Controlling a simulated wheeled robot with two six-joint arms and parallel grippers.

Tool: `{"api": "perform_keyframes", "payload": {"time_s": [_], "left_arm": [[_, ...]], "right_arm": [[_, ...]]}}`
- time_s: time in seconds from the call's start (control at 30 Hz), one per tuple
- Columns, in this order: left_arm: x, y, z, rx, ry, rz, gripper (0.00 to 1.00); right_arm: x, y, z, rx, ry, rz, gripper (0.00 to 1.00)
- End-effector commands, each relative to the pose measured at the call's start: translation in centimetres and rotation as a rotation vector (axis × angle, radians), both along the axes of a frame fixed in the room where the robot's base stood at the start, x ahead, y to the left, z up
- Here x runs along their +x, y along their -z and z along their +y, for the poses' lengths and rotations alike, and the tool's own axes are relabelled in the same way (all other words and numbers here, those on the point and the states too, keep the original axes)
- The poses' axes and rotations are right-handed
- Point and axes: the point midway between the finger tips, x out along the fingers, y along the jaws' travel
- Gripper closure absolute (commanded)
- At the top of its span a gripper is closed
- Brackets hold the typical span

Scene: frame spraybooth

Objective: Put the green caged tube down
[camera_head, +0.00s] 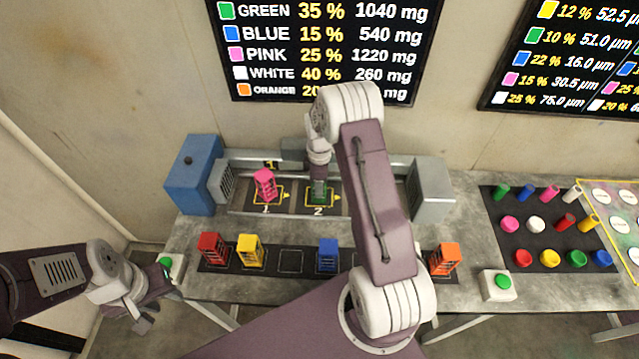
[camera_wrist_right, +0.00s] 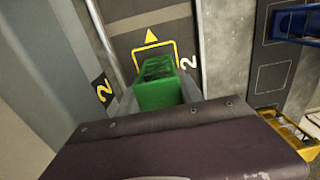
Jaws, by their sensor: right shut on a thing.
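The green caged tube (camera_wrist_right: 157,88) is upright between the fingers of my right gripper (camera_wrist_right: 160,98) in the right wrist view. It is at the yellow-outlined spot marked 2. In the head view the right gripper (camera_head: 319,183) points down into the booth, and the green tube (camera_head: 320,198) is partly hidden by it. Whether its base touches the floor, I cannot tell. A pink caged tube (camera_head: 265,186) stands at spot 1, left of it. My left gripper (camera_head: 153,300) is empty, its fingers apart, off the table's left end.
A blue box (camera_head: 190,178) and a grey block (camera_head: 430,188) flank the booth. Red (camera_head: 212,249), yellow (camera_head: 250,250), blue (camera_head: 328,255) and orange (camera_head: 445,259) caged tubes stand on the front strip, with an empty outlined place (camera_head: 291,261) between yellow and blue. A green button (camera_head: 503,282) is at right.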

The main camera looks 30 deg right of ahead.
Motion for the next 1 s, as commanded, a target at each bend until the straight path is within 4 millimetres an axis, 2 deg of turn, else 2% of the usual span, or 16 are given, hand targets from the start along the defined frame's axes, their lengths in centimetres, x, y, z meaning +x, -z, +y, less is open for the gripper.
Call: {"api": "perform_keyframes", "payload": {"time_s": [0.03, 0.1, 0.37, 0.47, 0.57, 0.8, 1.0], "left_arm": [[0.0, 0.1, 0.0, 0.0, 0.0, 0.0, 0.64], [0.0, 0.1, 0.0, 0.0, 0.0, 0.0, 0.64], [0.0, 0.0, 0.0, 0.0, 0.0, 0.0, 0.64], [0.0, -0.2, 0.0, 0.0, 0.0, 0.0, 0.64], [0.0, 0.4, 0.0, 0.0, 0.0, 0.0, 0.64], [0.0, 1.1, 0.0, 0.0, 0.0, 0.0, 0.64], [0.0, 1.3, 0.0, 0.0, 0.0, 0.0, 0.64]], "right_arm": [[0.0, 0.1, 0.0, 0.0, 0.0, 0.0, 0.51], [0.0, 0.1, 0.0, 0.0, 0.0, 0.0, 0.35], [0.0, 0.0, 0.0, 0.0, 0.0, 0.0, 0.35], [0.0, -0.6, 0.0, -0.001, 0.0, -0.001, 0.35], [0.2, -2.3, 0.0, -0.001, 0.0, -0.006, 0.35], [0.1, -8.6, 0.0, -0.001, 0.0, -0.006, 0.35], [0.1, -11.7, 0.0, 0.0, 0.0, -0.002, 0.35]]}}
